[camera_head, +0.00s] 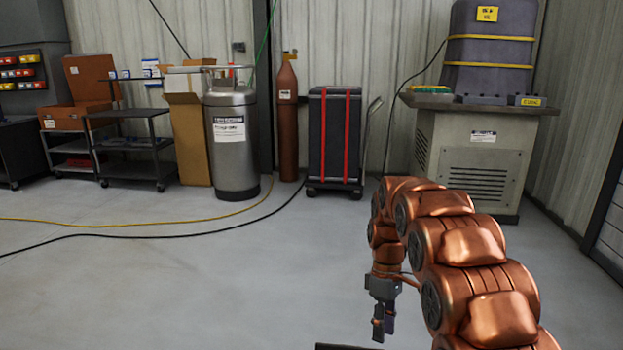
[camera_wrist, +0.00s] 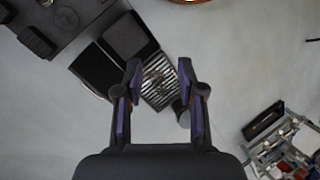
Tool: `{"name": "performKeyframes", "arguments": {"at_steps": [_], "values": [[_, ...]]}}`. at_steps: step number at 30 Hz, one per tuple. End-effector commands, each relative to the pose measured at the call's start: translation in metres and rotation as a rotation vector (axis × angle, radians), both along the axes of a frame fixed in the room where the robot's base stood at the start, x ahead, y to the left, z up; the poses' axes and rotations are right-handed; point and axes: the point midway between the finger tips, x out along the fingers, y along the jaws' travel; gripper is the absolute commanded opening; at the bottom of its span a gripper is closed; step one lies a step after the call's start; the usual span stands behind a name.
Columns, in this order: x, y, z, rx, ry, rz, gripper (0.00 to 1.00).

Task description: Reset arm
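My copper-coloured arm reaches forward on the right side of the head view, with the end hanging down. My gripper (camera_head: 383,325) points at the floor, apart from everything around it. In the wrist view my gripper (camera_wrist: 158,85) shows two dark fingers with purple pads and a clear gap between them. Nothing is held between the fingers. Below the gap, a small ribbed, greyish part (camera_wrist: 160,84) and dark boxy parts show against the floor; I cannot tell what they are.
A grey workbench (camera_head: 475,160) stands at the back right. A black case with red straps (camera_head: 334,140), a brown gas cylinder (camera_head: 287,120) and a steel tank (camera_head: 231,150) line the wall. Yellow and black cables cross the floor at left. The middle floor (camera_head: 250,290) is clear.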

Motion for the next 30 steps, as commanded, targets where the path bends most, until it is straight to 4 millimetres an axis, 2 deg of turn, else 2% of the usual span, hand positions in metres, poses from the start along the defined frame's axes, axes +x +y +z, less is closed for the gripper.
{"name": "performKeyframes", "arguments": {"at_steps": [1,3,12,21,30], "values": [[-0.011,-0.001,0.02,-0.012,-0.004,-0.026,0.39],[-0.022,-0.003,0.037,-0.028,-0.017,-0.065,0.39],[-0.083,-0.01,0.101,-0.092,-0.048,-0.229,0.39],[-0.149,-0.014,0.152,-0.144,-0.08,-0.39,0.39],[-0.218,-0.017,0.19,-0.189,-0.115,-0.546,0.39]]}}
